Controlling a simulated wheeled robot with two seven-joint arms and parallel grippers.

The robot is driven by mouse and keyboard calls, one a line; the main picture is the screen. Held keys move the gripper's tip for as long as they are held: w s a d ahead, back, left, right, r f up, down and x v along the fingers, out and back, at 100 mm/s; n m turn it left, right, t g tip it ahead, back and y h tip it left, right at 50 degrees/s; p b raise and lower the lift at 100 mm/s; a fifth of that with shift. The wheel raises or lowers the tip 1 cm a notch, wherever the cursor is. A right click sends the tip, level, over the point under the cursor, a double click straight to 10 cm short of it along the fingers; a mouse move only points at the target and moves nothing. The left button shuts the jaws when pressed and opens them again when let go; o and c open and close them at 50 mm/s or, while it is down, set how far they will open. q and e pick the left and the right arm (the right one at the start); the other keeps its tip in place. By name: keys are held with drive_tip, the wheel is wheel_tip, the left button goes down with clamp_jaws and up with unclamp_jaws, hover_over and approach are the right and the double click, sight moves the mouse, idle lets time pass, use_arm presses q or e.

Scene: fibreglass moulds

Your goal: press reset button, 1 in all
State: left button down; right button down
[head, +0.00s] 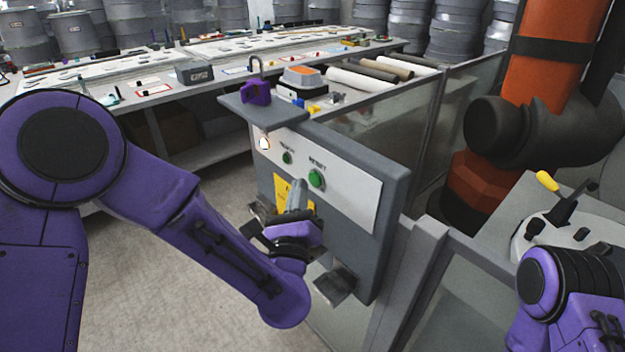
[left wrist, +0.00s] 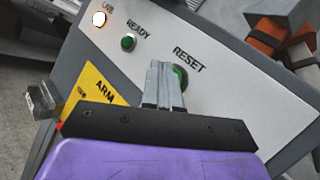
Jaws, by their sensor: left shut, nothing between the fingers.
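The green RESET button (head: 316,178) is on the white panel of a grey control box (head: 395,190). In the left wrist view the RESET button (left wrist: 180,76) is partly hidden behind my left fingers. My left gripper (head: 297,188) is shut and empty, its tips just below the button in the head view. In the left wrist view the left gripper (left wrist: 160,68) points at the panel, its tips overlapping the button's left side. I cannot tell whether they touch it. My right gripper is not in view; part of my right arm shows at the lower right.
A smaller green READY button (head: 287,158) and a lit white lamp (head: 264,143) sit left of RESET. A yellow ARM label (left wrist: 98,88) is below. A grey shelf (head: 262,112) juts from the box top. An orange robot arm (head: 555,60) stands behind the fence at right.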

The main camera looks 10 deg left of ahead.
use_arm(q)
drive_tip(key=shift+w+d, duration=0.1)
idle(0.3)
drive_tip(key=shift+w+d+b, duration=0.15)
drive_tip(key=shift+w+b, duration=0.1)
drive_tip(key=shift+b, duration=0.05)
drive_tip(key=shift+w+d, duration=0.25)
drive_tip(key=shift+w, duration=0.05)
idle(0.7)
drive_tip(key=shift+s+a, duration=0.1)
drive_tip(key=shift+s+a+b, duration=0.4)
drive_tip(key=shift+s+b, duration=0.1)
drive_tip(key=shift+s, duration=0.05)
drive_tip(key=shift+s+a+b, duration=0.3)
drive_tip(key=shift+s+a, duration=0.5)
drive_tip(key=shift+s, duration=0.2)
drive_tip(key=shift+s+a+b, duration=0.3)
drive_tip(key=shift+s+a, duration=0.45)
drive_tip(key=shift+s, duration=0.25)
